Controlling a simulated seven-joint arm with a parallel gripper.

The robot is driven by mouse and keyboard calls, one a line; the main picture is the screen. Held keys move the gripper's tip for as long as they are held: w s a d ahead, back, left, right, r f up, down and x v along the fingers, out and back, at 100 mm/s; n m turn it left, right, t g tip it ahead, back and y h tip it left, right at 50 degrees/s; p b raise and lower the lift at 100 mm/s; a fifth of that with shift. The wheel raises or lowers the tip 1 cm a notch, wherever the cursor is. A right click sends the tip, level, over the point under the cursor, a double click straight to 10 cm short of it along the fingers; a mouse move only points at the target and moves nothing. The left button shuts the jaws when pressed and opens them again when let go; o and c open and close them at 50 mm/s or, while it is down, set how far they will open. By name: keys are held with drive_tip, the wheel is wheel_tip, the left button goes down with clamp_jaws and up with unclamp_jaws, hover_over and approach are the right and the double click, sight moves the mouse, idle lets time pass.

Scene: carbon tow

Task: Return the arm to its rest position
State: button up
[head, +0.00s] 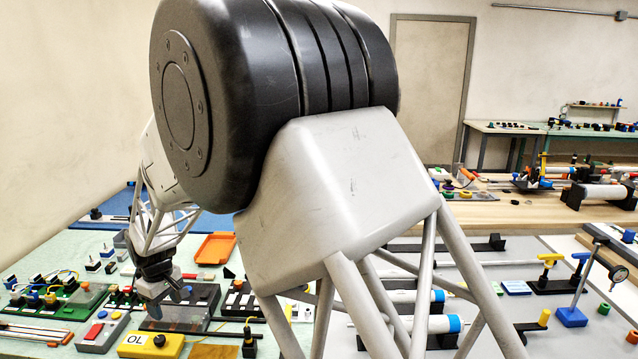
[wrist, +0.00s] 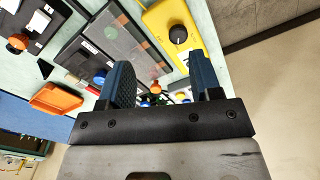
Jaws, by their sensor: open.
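My gripper (head: 178,297) hangs over the left workbench in the head view, pointing down, above the dark flat cases near the yellow box. In the wrist view its two blue-padded fingers (wrist: 160,88) stand apart with nothing between them. My gripper is open and empty. My own large arm joint and lattice links fill the middle of the head view and hide much of the benches behind them.
A yellow box (head: 152,345) marked OL, an orange tray (head: 215,248), a grey button box (head: 103,331) and green boards crowd the left bench. A grey bench with rods and blue-banded cylinders (head: 447,324) lies right. A door (head: 430,85) stands behind.

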drive_tip(key=s+d+r+m, duration=0.2)
drive_tip(key=d+r, duration=0.3)
drive_tip(key=d, duration=0.6)
drive_tip(key=s+d+r+m+t, duration=0.15)
drive_tip(key=d+r, duration=0.45)
drive_tip(key=d, duration=0.6)
drive_tip(key=s+d+r+m, duration=0.25)
drive_tip(key=d+r, duration=0.25)
drive_tip(key=d, duration=0.6)
drive_tip(key=s+d+m, duration=0.7)
drive_tip(key=s+d, duration=1.7)
drive_tip(key=shift+s+d+r+m+t, duration=0.2)
drive_tip(key=shift+r+m+t, duration=0.1)
drive_tip(key=shift+m+t, duration=0.15)
